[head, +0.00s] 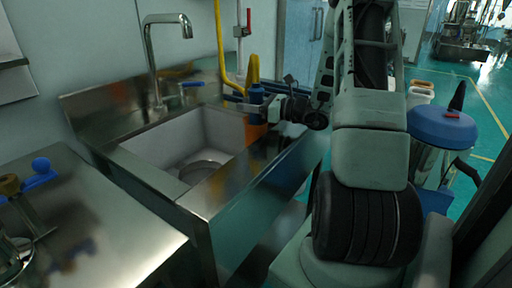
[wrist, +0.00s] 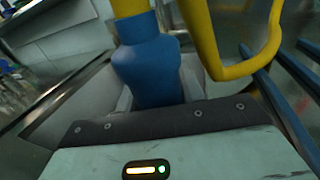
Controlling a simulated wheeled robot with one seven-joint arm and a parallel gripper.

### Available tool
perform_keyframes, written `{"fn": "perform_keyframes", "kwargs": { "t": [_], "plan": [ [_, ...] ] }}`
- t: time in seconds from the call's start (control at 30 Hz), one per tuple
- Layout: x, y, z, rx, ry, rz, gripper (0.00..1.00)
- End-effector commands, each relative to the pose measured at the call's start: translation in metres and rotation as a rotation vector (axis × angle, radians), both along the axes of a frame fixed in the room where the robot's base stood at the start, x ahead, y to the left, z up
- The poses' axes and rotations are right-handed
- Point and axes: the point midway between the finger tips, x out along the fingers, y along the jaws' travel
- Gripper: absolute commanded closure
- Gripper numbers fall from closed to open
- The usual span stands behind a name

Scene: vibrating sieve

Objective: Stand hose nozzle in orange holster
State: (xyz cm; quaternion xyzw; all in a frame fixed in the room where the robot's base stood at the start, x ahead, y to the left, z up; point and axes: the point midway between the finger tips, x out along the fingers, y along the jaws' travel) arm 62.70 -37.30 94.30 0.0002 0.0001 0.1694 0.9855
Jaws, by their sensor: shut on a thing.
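The hose nozzle (head: 257,94) is a blue body with the yellow hose (head: 220,45) joined at its top. It looks roughly upright at the far right corner of the sink. My gripper (head: 250,102) is shut on it from the right side. The nozzle also shows in the wrist view (wrist: 150,70), straight in front of my gripper's palm. A small orange patch, likely the orange holster (head: 254,119), shows just below the nozzle. I cannot tell whether the nozzle is inside it or above it. The nozzle's lower end and the fingertips are hidden.
The steel sink (head: 185,140) with its tap (head: 150,50) lies left of my arm. A steel counter (head: 100,230) with a blue-knobbed fitting (head: 41,165) is at front left. A blue-lidded container (head: 442,125) stands to the right. The yellow hose loops beside the nozzle. Green floor is open behind.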

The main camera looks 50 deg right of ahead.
Motion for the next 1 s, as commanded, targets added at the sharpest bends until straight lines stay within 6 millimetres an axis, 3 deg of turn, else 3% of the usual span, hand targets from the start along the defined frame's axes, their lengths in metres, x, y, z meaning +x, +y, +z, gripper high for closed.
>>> {"fn": "perform_keyframes", "kwargs": {
  "t": [0.37, 0.4, 0.5, 0.83, 1.0],
  "plan": [
    [0.0, 0.0, -0.001, -0.001, -0.001, 0.0, 0.84],
    [0.0, 0.0, -0.001, -0.001, -0.001, 0.0, 0.59],
    [0.0, 0.0, -0.001, -0.001, -0.001, 0.0, 0.36],
    [-0.003, -0.001, -0.001, 0.0, 0.0, -0.001, 0.36],
    [-0.023, -0.009, -0.001, 0.0, 0.001, -0.005, 0.36]
  ]
}}
